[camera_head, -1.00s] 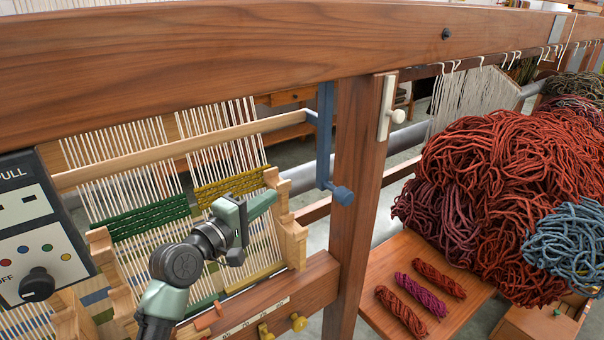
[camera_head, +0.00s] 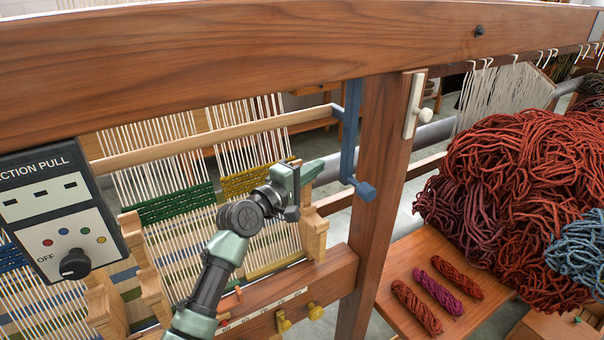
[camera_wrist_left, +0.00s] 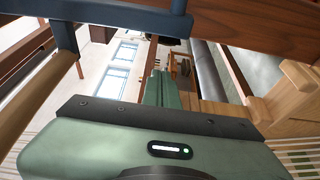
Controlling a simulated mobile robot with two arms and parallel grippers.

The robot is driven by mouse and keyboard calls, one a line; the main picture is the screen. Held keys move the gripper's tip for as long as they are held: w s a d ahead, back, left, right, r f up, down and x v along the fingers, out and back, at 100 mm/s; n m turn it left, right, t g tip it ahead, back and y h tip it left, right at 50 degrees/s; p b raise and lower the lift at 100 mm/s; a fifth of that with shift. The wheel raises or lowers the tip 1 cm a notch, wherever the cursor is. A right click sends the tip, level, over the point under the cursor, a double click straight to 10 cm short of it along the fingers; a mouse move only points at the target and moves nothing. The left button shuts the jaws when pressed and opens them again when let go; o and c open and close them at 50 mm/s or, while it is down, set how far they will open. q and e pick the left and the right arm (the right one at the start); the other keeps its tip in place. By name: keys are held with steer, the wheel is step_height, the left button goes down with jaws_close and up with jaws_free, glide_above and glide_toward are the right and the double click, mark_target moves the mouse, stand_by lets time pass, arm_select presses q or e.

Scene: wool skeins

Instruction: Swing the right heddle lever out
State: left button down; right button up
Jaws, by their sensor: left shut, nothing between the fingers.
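The right heddle lever (camera_head: 350,130) is a blue upright bar with a blue knob (camera_head: 366,191) at its lower end, hanging beside the wooden post. The pale heddle rod (camera_head: 220,138) meets it near the top. My left gripper (camera_head: 312,170) is shut and empty, just left of the lever's lower part, with a gap showing between them. In the left wrist view the blue lever (camera_wrist_left: 120,18) crosses the top, and the green shut fingers (camera_wrist_left: 161,90) point away below it. My right gripper is not in view.
The wooden post (camera_head: 383,200) stands right of the lever, under a thick top beam (camera_head: 250,45). A notched wooden block (camera_head: 314,235) and the warp threads lie close below my gripper. A control box (camera_head: 60,215) is at left. Wool skeins (camera_head: 520,190) fill the right.

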arm_select(q)
steer(key=s+d+p, duration=0.2)
steer(key=d, duration=0.1)
steer(key=shift+d+p, duration=0.1)
steer(key=shift+p, duration=0.25)
steer(key=shift+w+f, duration=0.1)
